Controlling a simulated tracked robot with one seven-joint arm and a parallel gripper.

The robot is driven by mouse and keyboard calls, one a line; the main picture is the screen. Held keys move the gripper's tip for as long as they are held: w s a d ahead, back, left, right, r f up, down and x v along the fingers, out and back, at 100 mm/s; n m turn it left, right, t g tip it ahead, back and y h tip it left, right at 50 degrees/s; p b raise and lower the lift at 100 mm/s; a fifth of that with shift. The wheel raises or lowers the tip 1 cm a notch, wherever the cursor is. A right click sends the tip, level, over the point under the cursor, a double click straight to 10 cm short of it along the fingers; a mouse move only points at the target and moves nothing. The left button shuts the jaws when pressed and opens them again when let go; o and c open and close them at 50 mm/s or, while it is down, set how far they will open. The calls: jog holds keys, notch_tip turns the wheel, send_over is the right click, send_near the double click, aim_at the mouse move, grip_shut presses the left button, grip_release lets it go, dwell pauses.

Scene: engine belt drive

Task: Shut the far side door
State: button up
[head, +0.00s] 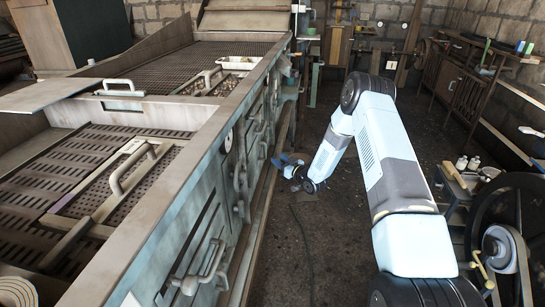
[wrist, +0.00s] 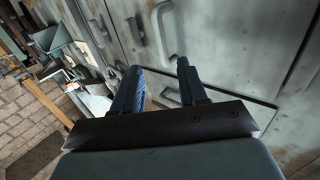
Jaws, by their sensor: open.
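The long grey machine (head: 215,165) has several doors with bar handles along its right side. The far side doors (head: 272,95) are small and seen edge-on in the head view; I cannot tell how far any stands open. My gripper (head: 283,163) is low beside the far part of this side. In the wrist view my gripper (wrist: 162,68) is open, with nothing between its two dark fingers. Beyond the fingers is a grey door panel (wrist: 215,40) with a curved handle (wrist: 163,28). A lower panel (wrist: 235,85) is partly hidden by my gripper.
Dark floor (head: 330,240) lies free between the machine and my arm, with a thin cable on it. A workbench (head: 465,75) stands along the right wall.

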jog(key=shift+v, duration=2.8)
jog(key=shift+w+r, duration=0.1)
jog(key=d+r+g+h, duration=0.1)
jog(key=d+r+h, duration=0.1)
jog(key=r, duration=0.7)
jog(key=d+r+g+h, duration=0.1)
jog(key=d+r+h, duration=0.15)
jog(key=r, duration=0.55)
jog(key=s+d+r+m+g+h, duration=0.1)
jog(key=s+d+r+h, duration=0.2)
jog(key=s+r, duration=0.45)
jog(key=s+d+r+m+h, duration=0.2)
jog(key=s+r, duration=0.2)
jog(key=r, duration=0.6)
jog(key=s+d+r+m+g+h, duration=0.1)
jog(key=s+r, duration=0.3)
jog(key=s, duration=0.4)
jog(key=s+d+r+m+g+h, duration=0.15)
jog(key=s+r, duration=0.25)
jog(key=s, duration=0.4)
jog(key=s+a+m+g+y, duration=0.1)
jog(key=s+m+g, duration=0.1)
jog(key=s, duration=2.1)
jog(key=shift+s+r+g, duration=0.15)
jog(key=shift+s+g, duration=0.05)
jog(key=shift+g, duration=0.45)
